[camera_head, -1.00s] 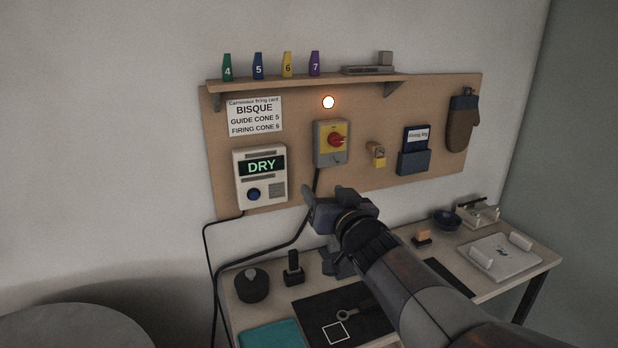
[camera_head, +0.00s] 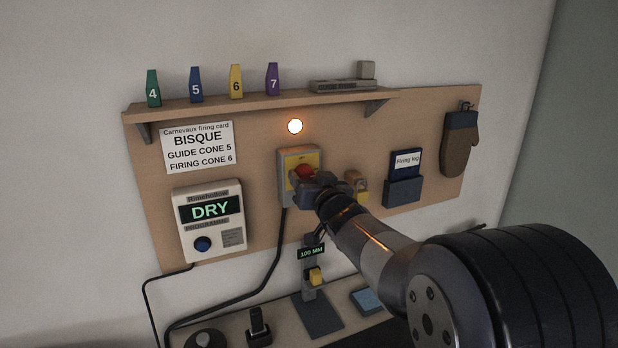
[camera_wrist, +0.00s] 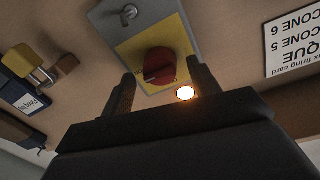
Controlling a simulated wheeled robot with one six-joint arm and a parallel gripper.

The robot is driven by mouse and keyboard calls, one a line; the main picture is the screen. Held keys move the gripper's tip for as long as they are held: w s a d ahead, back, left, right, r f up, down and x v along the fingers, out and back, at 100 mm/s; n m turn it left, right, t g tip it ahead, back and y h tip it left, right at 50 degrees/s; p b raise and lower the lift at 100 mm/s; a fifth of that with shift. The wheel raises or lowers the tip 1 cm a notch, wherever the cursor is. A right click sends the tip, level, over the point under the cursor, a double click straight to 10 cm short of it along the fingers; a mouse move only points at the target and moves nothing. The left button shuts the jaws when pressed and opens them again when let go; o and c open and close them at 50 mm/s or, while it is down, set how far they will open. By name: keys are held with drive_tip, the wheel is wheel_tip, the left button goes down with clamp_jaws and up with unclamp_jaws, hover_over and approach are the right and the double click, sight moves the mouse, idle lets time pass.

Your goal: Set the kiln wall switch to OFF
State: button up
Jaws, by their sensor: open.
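The kiln wall switch is a grey box (camera_head: 285,172) with a yellow plate (camera_head: 301,159) and a red rotary knob (camera_head: 306,172), mounted on the wooden wall board. My gripper (camera_head: 308,185) is in front of it and hides its lower right part in the head view. In the wrist view, which is upside down, the red knob (camera_wrist: 158,67) shows between the two open fingers of my gripper (camera_wrist: 162,80). I cannot tell whether the fingertips reach around the knob or touch it. The knob's setting is not legible.
A lit lamp (camera_head: 295,126) glows above the switch. A brass padlock (camera_head: 361,188) hangs to its right, beside a blue firing-log holder (camera_head: 403,191). The controller reading DRY (camera_head: 210,222) is to the left. A shelf (camera_head: 250,102) runs above; a gauge stand (camera_head: 318,312) is below.

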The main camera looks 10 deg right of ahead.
drive_tip(key=shift+w, duration=0.25)
drive_tip(key=shift+c, duration=0.4)
drive_tip(key=c, duration=0.9)
